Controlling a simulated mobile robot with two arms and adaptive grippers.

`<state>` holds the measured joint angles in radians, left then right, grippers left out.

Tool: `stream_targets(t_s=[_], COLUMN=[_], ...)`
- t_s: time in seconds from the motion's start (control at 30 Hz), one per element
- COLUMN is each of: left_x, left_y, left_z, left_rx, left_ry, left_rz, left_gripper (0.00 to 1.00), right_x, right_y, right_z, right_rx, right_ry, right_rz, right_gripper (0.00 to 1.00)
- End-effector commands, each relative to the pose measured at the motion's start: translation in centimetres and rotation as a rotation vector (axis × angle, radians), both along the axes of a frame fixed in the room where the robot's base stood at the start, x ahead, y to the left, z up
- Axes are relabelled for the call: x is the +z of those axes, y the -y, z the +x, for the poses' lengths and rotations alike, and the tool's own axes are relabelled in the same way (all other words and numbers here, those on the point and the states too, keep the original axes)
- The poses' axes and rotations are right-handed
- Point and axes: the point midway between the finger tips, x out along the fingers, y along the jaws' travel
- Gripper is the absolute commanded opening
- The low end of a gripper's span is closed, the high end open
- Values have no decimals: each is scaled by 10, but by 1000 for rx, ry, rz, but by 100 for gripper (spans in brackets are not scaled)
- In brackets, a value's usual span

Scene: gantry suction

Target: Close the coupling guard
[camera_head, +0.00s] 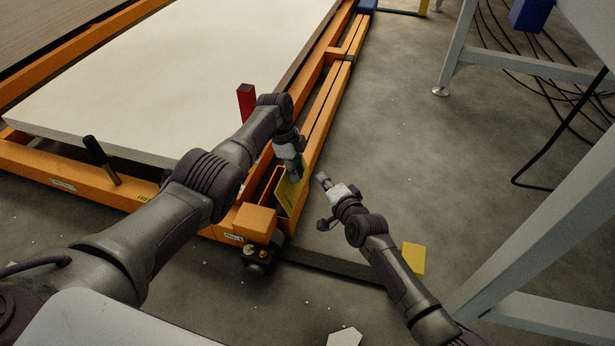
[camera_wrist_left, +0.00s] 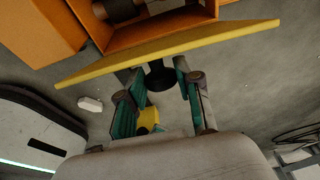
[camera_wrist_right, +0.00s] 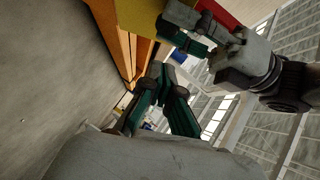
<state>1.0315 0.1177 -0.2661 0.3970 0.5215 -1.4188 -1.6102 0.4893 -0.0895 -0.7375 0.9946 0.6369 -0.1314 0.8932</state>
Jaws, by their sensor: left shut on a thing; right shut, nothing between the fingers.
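The yellow coupling guard (camera_head: 288,196) stands tilted at the end of the orange frame, beside an open orange housing. In the left wrist view the guard (camera_wrist_left: 100,68) shows nearly edge-on, with dark round parts (camera_wrist_left: 125,10) visible inside the housing behind it. My left gripper (camera_head: 299,174) is shut on a black knob (camera_wrist_left: 160,77) on the guard's outer face. My right gripper (camera_head: 322,178) is shut and empty, a little right of the guard and apart from it. The right wrist view shows the guard (camera_wrist_right: 140,17) and my left gripper near it.
The orange frame carries a large pale slab (camera_head: 170,70). A red post (camera_head: 246,103) and a black-gripped lever (camera_head: 100,158) stand along it. A yellow block (camera_head: 413,258) lies on the floor. Grey table legs (camera_head: 540,210) and cables are at right; floor between is clear.

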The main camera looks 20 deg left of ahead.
Motion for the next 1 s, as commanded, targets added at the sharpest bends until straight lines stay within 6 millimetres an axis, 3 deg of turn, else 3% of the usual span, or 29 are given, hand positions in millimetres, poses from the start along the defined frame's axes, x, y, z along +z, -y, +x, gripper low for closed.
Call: stream_targets(t_s=[0.17,0.5,1.0], left_x=[0,0,0], left_y=[1,1,1], left_z=[0,0,0], left_rx=[0,0,0], left_ry=[0,0,0], left_rz=[-1,-1,-1], left_gripper=[0,0,0], right_x=[-4,-18,-20], right_y=[-13,-45,-50], right_z=[16,16,16], right_rx=[2,1,1], right_ry=[4,0,1], right_rz=[-4,-1,0], right_gripper=[0,0,0])
